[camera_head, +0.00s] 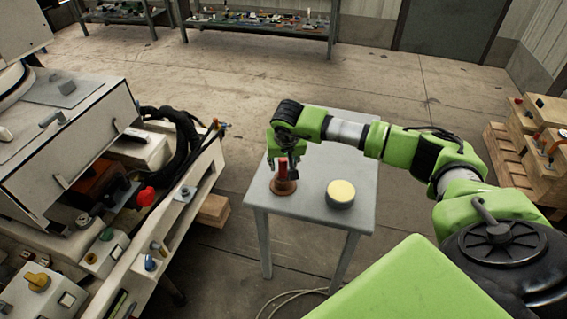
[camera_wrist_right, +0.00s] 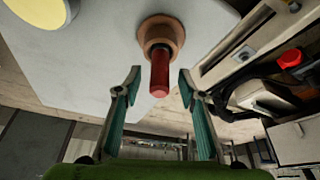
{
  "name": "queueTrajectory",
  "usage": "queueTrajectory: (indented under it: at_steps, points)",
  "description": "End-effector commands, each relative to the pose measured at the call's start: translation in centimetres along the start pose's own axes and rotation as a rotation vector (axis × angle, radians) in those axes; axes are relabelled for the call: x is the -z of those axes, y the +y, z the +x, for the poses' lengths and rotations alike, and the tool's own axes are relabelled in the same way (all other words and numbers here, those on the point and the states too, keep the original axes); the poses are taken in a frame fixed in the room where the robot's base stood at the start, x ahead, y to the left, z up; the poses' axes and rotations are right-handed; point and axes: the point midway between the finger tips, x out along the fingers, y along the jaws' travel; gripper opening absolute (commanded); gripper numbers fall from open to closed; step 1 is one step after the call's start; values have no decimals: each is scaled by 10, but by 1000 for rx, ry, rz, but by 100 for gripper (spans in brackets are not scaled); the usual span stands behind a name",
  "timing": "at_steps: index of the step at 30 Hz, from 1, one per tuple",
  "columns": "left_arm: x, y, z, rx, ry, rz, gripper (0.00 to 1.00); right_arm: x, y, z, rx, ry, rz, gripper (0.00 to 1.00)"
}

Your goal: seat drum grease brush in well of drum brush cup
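A red handle (camera_head: 282,166), likely the drum grease brush, stands in a round brown cup (camera_head: 285,187) on the small grey table. In the right wrist view the red handle (camera_wrist_right: 160,75) rises out of the middle of the brown cup (camera_wrist_right: 161,31). The brush's lower end is hidden inside the cup. My right gripper (camera_head: 284,156) is over the cup. In the wrist view its fingers (camera_wrist_right: 160,72) are spread on either side of the handle's free end, with a visible gap on both sides. My left gripper is out of view.
A round grey tin with a pale yellow top (camera_head: 341,193) stands right of the cup on the grey table (camera_head: 312,207). A machine bench (camera_head: 110,200) with hoses and a red knob (camera_head: 146,196) is at the left. Wooden crates (camera_head: 540,135) stand at the far right.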

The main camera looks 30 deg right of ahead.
Motion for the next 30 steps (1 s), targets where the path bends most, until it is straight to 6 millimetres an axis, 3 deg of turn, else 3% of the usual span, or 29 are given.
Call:
queueTrajectory:
  at_steps: [8, 21, 30]
  points:
    - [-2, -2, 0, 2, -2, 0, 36, 1, 0, -6, 0, 1, 0, 37]
    - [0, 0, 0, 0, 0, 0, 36, 1, 0, -91, 2, 3, -1, 37]
    - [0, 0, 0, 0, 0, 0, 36, 0, 0, -119, 0, 1, 0, 37]
